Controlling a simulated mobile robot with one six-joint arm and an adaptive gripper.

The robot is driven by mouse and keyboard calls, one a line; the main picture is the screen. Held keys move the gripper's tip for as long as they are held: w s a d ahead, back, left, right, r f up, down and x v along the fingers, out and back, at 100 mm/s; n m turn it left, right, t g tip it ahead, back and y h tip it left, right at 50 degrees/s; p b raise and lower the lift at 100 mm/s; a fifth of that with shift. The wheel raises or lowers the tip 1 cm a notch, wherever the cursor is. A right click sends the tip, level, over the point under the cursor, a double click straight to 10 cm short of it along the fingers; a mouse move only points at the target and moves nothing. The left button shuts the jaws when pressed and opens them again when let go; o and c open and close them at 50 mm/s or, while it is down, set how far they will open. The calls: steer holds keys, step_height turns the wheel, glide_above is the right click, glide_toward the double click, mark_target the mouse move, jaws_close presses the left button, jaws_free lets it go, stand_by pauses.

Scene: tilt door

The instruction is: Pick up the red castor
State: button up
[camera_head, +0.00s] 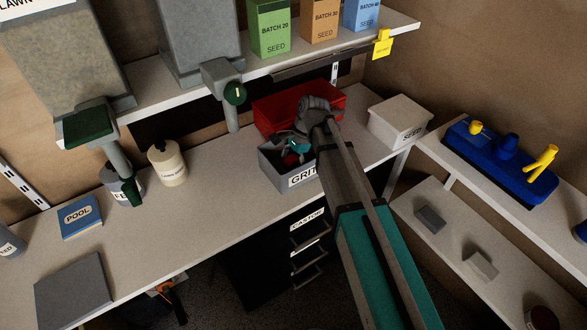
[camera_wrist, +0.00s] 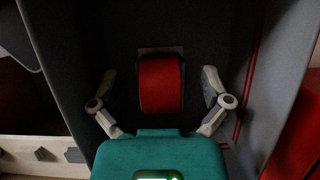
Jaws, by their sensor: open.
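The red castor (camera_wrist: 161,84) shows in the wrist view inside a grey bin, with a pale plate at its upper end. It lies between the two open fingers of my gripper (camera_wrist: 160,90), with a gap on each side. In the head view my gripper (camera_head: 293,148) reaches down into the grey bin labelled GRIT (camera_head: 272,180). A small part of the red castor (camera_head: 291,160) shows there, mostly hidden by the gripper and arm.
A red bin (camera_head: 275,105) stands just behind the grey bin, and a white SEED box (camera_head: 398,122) is to its right. A grey dispenser spout (camera_head: 222,75) hangs to the left. The bench (camera_head: 215,195) left of the bin is mostly clear.

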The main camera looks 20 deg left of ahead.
steer(key=shift+f, duration=0.15)
stand_by(0.5)
steer(key=c, duration=1.3)
steer(key=shift+c, duration=0.2)
steer(key=shift+r+p, duration=0.95)
steer(key=shift+p, duration=0.05)
steer(key=s+a+r+p, duration=0.2)
steer(key=s+r+p, duration=0.9)
steer(key=s, duration=0.3)
steer(key=shift+a, duration=0.25)
